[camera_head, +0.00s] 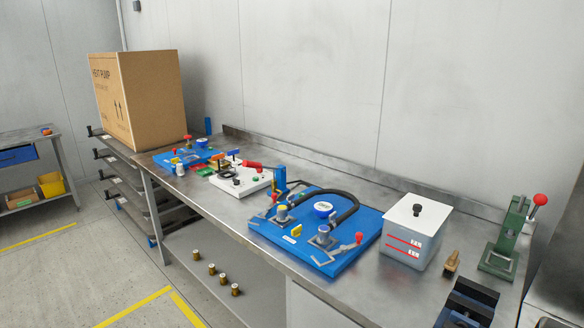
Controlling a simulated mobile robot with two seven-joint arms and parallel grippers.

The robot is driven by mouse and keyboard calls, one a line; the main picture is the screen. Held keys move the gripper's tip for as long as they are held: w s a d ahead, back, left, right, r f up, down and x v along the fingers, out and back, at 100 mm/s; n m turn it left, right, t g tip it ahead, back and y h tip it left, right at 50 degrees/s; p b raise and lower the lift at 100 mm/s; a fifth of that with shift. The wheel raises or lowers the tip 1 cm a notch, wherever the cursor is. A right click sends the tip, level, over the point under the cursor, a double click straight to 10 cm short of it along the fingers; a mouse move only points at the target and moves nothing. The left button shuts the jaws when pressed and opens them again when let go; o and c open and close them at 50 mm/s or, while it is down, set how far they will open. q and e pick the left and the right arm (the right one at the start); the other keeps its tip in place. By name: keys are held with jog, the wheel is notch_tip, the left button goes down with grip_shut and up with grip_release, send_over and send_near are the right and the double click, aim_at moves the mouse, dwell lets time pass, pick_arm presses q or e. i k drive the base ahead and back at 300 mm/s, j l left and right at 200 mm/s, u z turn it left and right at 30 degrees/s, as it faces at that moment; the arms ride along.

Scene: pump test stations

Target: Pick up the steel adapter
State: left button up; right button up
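I cannot tell for certain which item is the steel adapter. A small light-grey cylindrical piece (180,170) stands at the front edge of the bench, near the left blue board (160,158). Grey metal fittings (324,238) sit on the larger blue board (300,252), joined by a black hose (352,205). Several brass-coloured fittings (222,279) stand upright on the lower shelf (250,262). Neither of my grippers is in view.
The steel bench (222,205) also carries a white station (238,182), a lidded container (412,235), a green press (500,250) and a dark vise (468,303). A cardboard box (150,95) stands at the left end. The floor in front is open.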

aim_at(180, 170)
jog(key=i+j+z, duration=0.15)
jog(key=j+z, duration=0.3)
jog(key=i+j+z, duration=0.15)
jog(key=z, duration=0.25)
jog(key=j+z, duration=0.35)
jog(key=j, duration=0.6)
jog(key=j+z, duration=0.4)
jog(key=j, duration=1.2)
jog(key=k+j, duration=0.1)
jog(key=j, duration=0.55)
jog(key=j+z, duration=0.1)
jog(key=j, duration=0.6)
jog(key=k+j, duration=0.15)
jog(key=j, duration=1.15)
jog(key=k+z, duration=0.05)
